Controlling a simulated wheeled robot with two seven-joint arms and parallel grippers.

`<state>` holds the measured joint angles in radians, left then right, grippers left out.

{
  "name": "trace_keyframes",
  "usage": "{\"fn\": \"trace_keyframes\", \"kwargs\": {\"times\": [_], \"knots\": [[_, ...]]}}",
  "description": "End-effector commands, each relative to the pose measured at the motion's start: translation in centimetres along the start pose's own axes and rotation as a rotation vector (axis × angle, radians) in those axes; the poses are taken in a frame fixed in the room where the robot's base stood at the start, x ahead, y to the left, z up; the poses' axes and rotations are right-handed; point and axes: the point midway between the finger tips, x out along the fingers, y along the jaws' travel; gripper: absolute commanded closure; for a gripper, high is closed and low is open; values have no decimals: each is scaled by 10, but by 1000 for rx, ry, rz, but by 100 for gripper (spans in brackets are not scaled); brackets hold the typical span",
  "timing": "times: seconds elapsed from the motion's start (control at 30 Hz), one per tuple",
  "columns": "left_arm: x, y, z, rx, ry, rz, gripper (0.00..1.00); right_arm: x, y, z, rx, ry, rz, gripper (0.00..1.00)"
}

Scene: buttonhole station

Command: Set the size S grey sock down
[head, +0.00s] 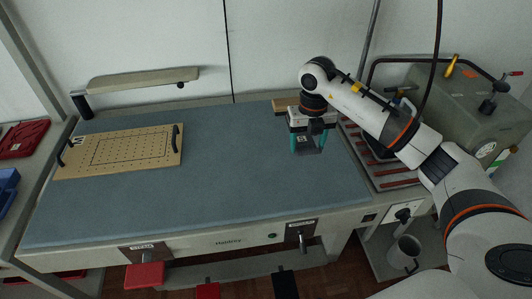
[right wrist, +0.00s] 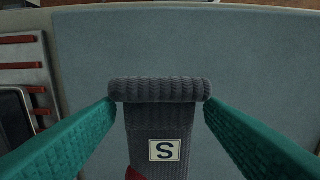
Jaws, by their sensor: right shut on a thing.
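The dark grey knitted sock (right wrist: 160,120) hangs between my right gripper's teal fingers in the right wrist view, its thick rolled cuff across the fingertips. A pale tag with a black S sits on it, and a bit of red shows at its lower edge. My right gripper (head: 308,148) is shut on the sock, over the right rear part of the blue-grey table top (head: 230,190). The sock also shows as a dark patch between the fingers in the head view (head: 306,150). I cannot tell whether it touches the table. My left gripper is not in view.
A perforated wooden board (head: 120,152) with black handles lies at the table's left. A padded arm (head: 142,80) stands along the back. A rack with red bars (head: 398,183) and a grey machine (head: 455,100) stand at the right. The table's middle and front are clear.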

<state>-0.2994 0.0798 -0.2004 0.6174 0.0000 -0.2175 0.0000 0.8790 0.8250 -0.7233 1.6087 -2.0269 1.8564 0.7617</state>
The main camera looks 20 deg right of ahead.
Motion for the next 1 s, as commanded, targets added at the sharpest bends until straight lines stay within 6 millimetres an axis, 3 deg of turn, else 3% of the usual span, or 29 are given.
{"fn": "trace_keyframes", "kwargs": {"times": [0.3, 0.7, 1.0], "knots": [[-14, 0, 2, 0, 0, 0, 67, 52, -1, 2, -4, -5, 1, 59], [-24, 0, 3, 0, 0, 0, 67, 95, -1, 1, -5, -4, 1, 59], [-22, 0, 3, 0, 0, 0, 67, 100, 0, 1, -6, -1, 1, 59]]}}
